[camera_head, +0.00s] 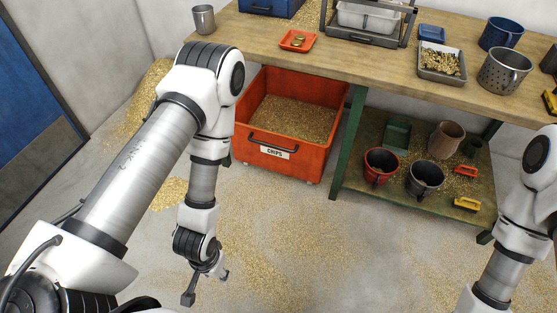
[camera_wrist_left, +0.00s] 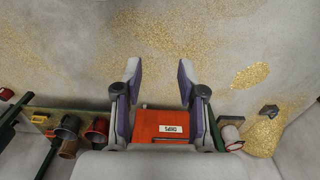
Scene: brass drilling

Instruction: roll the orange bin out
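The orange bin (camera_head: 294,120) labelled CHIPS stands on the floor under the workbench and holds brass chips. It has a dark handle (camera_head: 273,144) on its front above the label, and small casters show beneath it. My left gripper (camera_head: 206,286) hangs over the floor in front of the bin, apart from it, with its fingers spread and nothing between them. In the left wrist view the gripper (camera_wrist_left: 156,75) is open, and the bin's orange front (camera_wrist_left: 155,125) shows beyond the lower part of the fingers. My right arm is at the right edge; its gripper is out of frame.
The wooden workbench (camera_head: 320,58) has green legs and a lower shelf with a red bucket (camera_head: 381,165) and a dark bucket (camera_head: 424,179) right of the bin. A blue door (camera_head: 35,90) is at the left. The chip-strewn floor (camera_head: 300,235) in front is free of objects.

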